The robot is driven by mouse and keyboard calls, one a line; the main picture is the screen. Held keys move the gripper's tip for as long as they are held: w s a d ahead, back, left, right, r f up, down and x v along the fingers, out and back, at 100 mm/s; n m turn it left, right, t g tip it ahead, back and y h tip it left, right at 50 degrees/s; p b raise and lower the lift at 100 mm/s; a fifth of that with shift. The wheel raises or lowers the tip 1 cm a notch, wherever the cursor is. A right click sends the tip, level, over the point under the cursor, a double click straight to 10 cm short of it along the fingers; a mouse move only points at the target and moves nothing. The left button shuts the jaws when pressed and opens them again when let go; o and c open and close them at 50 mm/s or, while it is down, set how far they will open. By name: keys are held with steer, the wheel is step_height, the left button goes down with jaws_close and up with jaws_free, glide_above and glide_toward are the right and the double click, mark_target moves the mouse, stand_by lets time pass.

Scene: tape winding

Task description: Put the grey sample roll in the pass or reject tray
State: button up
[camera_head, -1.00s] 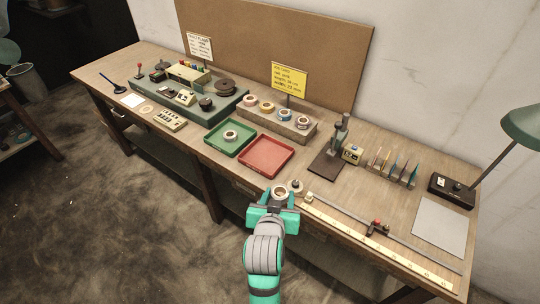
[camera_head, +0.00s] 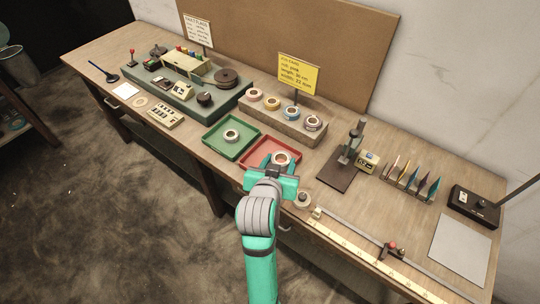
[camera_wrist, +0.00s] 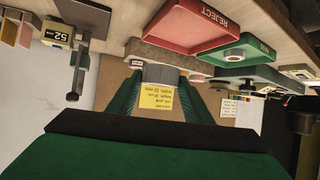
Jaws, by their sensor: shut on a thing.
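My gripper (camera_head: 279,166) is shut on the grey sample roll (camera_head: 281,157) and holds it over the right part of the red tray (camera_head: 247,159). In the wrist view the roll (camera_wrist: 160,73) sits between the two green fingers. I cannot tell its exact height above the tray. The red tray (camera_wrist: 190,36) reads REJECT in the wrist view, which is upside down. The green tray (camera_head: 210,137) stands left of the red one with another roll (camera_head: 231,135) in it. My gripper hides part of the red tray.
A stand with several tape rolls (camera_head: 284,121) and a yellow card (camera_head: 298,73) are behind the trays. A small round item (camera_head: 303,199) lies by the ruler (camera_head: 345,243). A dark-based press (camera_head: 339,172) stands to the right. A green machine base (camera_head: 205,110) is at the left.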

mark_target(273, 159)
steer(key=w, duration=0.1)
steer(key=w+f, duration=0.1)
steer(key=w, duration=0.1)
steer(key=w+a+f, duration=0.1)
steer(key=shift+w+a+f, duration=0.1)
steer(key=shift+w+f, duration=0.15)
steer(key=w+f, duration=0.1)
steer(key=f, duration=0.1)
steer(key=w+a+f, duration=0.1)
steer(key=w+f, duration=0.3)
steer(key=shift+a, duration=0.35)
steer(key=shift+w+f, duration=0.15)
steer(key=shift+f, duration=1.4)
steer(key=shift+f, duration=0.1)
steer(key=o, duration=1.1)
steer(key=v, duration=1.2)
